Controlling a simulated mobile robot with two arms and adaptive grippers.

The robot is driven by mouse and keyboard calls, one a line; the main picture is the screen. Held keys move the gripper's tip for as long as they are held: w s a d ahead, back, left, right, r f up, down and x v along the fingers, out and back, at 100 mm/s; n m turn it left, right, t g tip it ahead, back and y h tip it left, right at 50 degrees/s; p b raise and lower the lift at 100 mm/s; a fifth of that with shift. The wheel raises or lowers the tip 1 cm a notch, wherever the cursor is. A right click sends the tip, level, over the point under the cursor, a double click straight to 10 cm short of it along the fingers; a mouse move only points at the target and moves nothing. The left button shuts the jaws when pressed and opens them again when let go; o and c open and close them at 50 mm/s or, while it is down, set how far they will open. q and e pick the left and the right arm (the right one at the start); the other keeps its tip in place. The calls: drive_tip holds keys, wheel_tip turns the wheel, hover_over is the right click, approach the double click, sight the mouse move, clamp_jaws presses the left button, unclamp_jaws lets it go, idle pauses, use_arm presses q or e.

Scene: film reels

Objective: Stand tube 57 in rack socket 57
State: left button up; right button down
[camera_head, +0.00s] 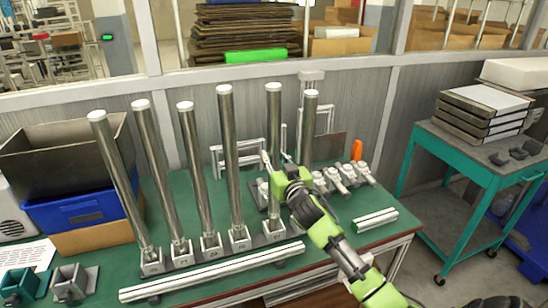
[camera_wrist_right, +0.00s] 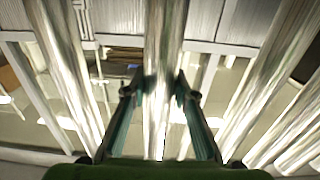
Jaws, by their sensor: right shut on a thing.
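Several tall shiny metal tubes with white caps stand in a row on the green table, the leftmost (camera_head: 122,180) leaning most in the picture. Their feet meet numbered sockets of a low rack (camera_head: 223,247); the numbers are too small to read. My right gripper (camera_head: 276,161) is shut around one tube (camera_head: 273,120), second from the right, at about mid-height. It stands upright; its foot is near a rack socket (camera_head: 272,228), but I cannot tell if it is seated. In the right wrist view this tube (camera_wrist_right: 163,50) is between the fingers. My left gripper is not in view.
The rightmost tube (camera_head: 310,125) stands close behind my right gripper, its foot hidden. A ribbed bar (camera_head: 210,272) lies along the front edge, and a shorter one (camera_head: 375,220) at right. Small clamps (camera_head: 345,178), an orange object (camera_head: 357,150) and a blue bin (camera_head: 75,212) are around.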

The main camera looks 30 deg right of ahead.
drive_tip(key=shift+f+b, duration=0.4)
drive_tip(key=shift+b, duration=0.05)
idle(0.5)
drive_tip(key=c, duration=1.9)
unclamp_jaws()
drive_tip(key=shift+s+f, duration=0.1)
drive_tip(key=shift+f, duration=0.1)
drive_tip(key=shift+p+v, duration=1)
drive_tip(key=shift+v, duration=1.8)
drive_tip(key=shift+p+v, duration=0.65)
drive_tip(key=shift+v, duration=2.05)
